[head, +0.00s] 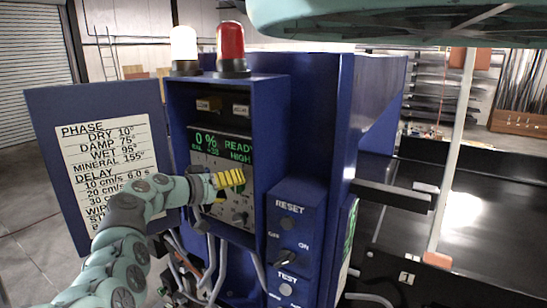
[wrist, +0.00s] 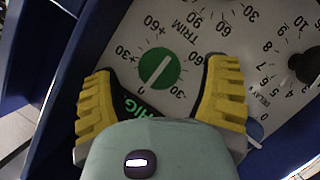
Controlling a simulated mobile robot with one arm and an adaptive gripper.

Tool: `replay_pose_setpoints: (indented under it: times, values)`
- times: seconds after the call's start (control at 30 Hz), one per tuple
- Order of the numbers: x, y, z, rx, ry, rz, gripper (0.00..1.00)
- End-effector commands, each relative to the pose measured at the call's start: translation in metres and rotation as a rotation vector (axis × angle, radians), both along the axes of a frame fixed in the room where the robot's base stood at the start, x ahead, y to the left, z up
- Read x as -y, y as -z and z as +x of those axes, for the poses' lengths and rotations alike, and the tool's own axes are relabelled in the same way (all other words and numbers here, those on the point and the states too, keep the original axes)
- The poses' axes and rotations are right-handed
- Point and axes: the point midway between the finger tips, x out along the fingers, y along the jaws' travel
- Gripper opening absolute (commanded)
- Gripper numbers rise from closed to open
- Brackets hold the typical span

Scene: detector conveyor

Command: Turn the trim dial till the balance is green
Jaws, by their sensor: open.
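The trim dial (wrist: 160,68) is a round green knob with a pale line across it, between the 0 and TRIM markings in the wrist view. Its line lies near the 0 mark at one end; I cannot tell which end is the pointer. My gripper (wrist: 161,70) is open, its yellow fingers on either side of the dial; contact cannot be made out. In the head view my gripper (head: 229,178) is in front of the control panel (head: 246,200) and hides the dial. The display (head: 215,145) shows green text reading 0 %, READY and HIGH.
The open cabinet door (head: 100,160) carries a printed settings sheet at left. A black delay knob (wrist: 304,66) is right of the dial. The reset and test box (head: 292,245) juts out at lower right. White and red lamps (head: 231,48) stand on top.

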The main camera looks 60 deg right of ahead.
Motion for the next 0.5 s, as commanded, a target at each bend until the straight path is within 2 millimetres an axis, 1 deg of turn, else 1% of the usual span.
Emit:
replay_pose_setpoints:
  times: [0.03,0.2,0.5]
  values:
    - [0.006,-0.001,-0.005,0.001,0.011,0.001,0.74]
    - [0.015,0.002,-0.007,-0.001,0.01,0.001,0.74]
    - [0.021,0.006,-0.007,0.0,0.003,0.001,0.74]
